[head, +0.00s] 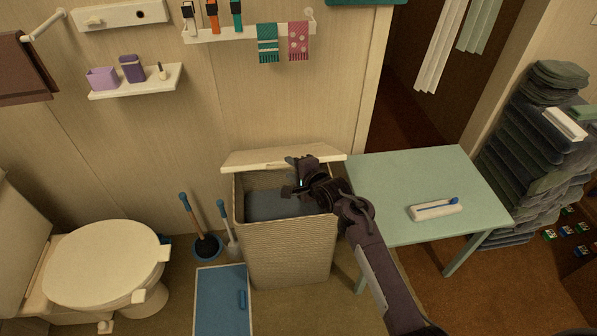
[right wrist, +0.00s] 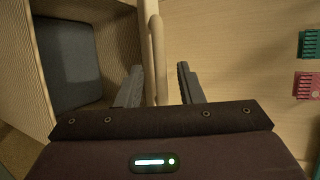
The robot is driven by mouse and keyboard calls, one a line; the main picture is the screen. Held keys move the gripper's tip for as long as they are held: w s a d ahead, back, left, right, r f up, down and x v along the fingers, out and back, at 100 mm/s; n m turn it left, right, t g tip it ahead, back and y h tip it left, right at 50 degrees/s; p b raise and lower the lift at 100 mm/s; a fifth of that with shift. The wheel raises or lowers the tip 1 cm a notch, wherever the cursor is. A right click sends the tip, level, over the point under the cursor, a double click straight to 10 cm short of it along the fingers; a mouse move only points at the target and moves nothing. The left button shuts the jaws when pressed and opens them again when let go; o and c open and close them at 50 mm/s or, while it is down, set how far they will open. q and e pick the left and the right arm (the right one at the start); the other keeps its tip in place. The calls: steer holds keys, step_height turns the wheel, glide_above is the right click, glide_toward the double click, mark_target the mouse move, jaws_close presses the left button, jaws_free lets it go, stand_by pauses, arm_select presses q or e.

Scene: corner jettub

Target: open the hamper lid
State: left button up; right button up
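The hamper (head: 285,252) is a beige woven box standing against the wall. Its cream lid (head: 250,160) is raised at the back, and the blue-grey inside shows. In the right wrist view the lid (right wrist: 157,55) is seen nearly edge-on as a narrow strip with a rounded edge. My right gripper (head: 293,176) is over the hamper's opening, near the lid. In the right wrist view its fingers (right wrist: 159,85) are apart, one on each side of the lid's line, with nothing visibly clamped. My left gripper is not in view.
A green table (head: 384,180) with a small white holder (head: 436,210) stands right of the hamper. A toilet (head: 103,265), a brush (head: 205,240) and a blue scale-like board (head: 222,300) are to the left. A wall rack (head: 250,32) hangs above the hamper.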

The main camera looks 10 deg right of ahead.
steer(key=shift+v, duration=2.45)
